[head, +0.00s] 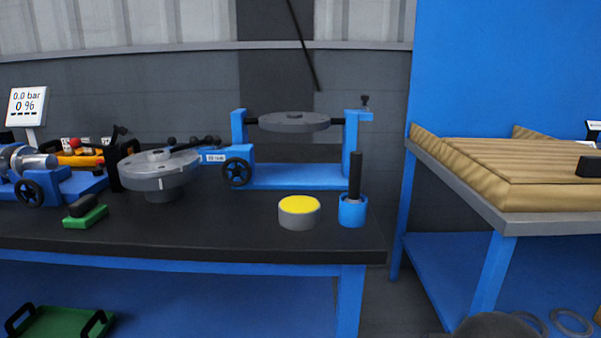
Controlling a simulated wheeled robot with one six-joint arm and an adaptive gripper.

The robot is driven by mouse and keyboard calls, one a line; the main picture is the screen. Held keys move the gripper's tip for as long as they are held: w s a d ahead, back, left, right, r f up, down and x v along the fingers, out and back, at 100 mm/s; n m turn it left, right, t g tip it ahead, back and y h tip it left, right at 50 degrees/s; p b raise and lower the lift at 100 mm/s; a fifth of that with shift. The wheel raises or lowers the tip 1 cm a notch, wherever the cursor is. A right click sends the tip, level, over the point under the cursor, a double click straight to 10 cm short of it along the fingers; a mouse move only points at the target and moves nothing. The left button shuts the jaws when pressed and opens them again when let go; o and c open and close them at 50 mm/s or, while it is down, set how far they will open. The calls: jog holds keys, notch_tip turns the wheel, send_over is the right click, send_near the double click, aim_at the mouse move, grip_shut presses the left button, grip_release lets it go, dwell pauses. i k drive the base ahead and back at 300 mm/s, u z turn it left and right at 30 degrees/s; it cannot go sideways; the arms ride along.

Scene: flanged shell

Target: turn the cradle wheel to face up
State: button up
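The blue cradle (290,178) stands at the back right of the black workbench, with two uprights. Between them a round grey flanged disc (294,122) hangs on a horizontal axle, lying about flat, its upper face showing at a shallow angle. A black spoked handwheel (237,171) sits on a blue box at the cradle's left front. A dark knob (365,100) tops the right upright. My gripper is not in view; only a dark rounded shape shows at the bottom right edge, and I cannot tell what it is.
In front of the cradle stand a yellow-topped grey tin (299,212) and a blue cup (353,210) holding a black-handled tool. Left is another grey flanged part (158,170). The bench's front middle is clear.

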aim_at(235, 172)
jog(key=u, duration=2.3)
jog(key=k, duration=0.9)
jog(key=z, duration=1.1)
jog(key=i, duration=0.45)
